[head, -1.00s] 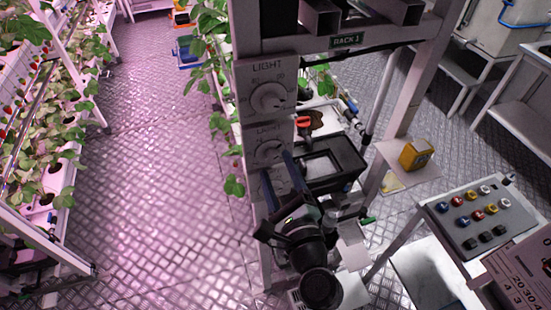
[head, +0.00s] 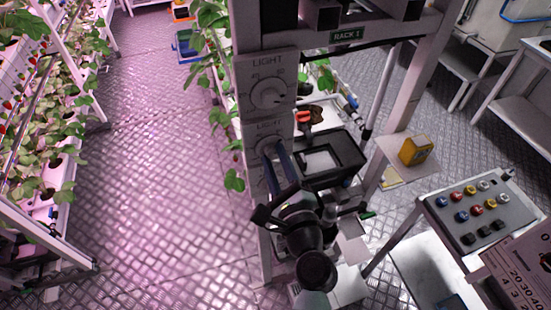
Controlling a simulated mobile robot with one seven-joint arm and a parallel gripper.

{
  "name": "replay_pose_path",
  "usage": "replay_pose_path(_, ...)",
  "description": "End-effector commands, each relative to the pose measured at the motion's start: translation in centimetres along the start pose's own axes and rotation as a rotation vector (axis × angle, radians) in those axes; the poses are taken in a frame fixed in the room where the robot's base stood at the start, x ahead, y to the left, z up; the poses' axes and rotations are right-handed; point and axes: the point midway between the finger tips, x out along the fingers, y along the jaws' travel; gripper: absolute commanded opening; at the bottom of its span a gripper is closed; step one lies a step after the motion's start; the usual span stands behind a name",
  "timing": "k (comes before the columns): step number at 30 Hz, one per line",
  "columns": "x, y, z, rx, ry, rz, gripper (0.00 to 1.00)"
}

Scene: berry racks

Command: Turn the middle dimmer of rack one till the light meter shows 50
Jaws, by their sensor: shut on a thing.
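Rack one's post, under a green RACK 1 sign (head: 347,36), carries light dimmers one above another. The gripper's two blue fingers reach up from below and are shut on the middle dimmer's knob. The lower dimmer is hidden behind the gripper. A yellow device (head: 415,150), which looks like the light meter, stands on a small shelf at the right; I cannot read its display.
A button panel (head: 480,213) stands at the lower right. Plants hang left of the post. The aisle floor (head: 150,180) at the left is clear.

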Motion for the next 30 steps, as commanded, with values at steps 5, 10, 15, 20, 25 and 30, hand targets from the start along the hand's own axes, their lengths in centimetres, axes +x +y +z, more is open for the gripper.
replay_pose_path(5,-0.01,0.06,-0.06,-0.010,0.000,0.000,0.00)
replay_pose_path(10,-0.01,0.16,-0.16,-0.060,-0.001,-0.002,0.00)
replay_pose_path(15,-0.01,0.28,-0.29,-0.162,-0.004,-0.005,0.00)
replay_pose_path(20,-0.02,0.38,-0.38,-0.300,-0.007,-0.008,0.00)
replay_pose_path(25,-0.01,0.38,-0.40,-0.463,-0.011,-0.013,0.00)
replay_pose_path(30,-0.01,0.40,-0.44,-0.625,-0.015,-0.017,0.00)
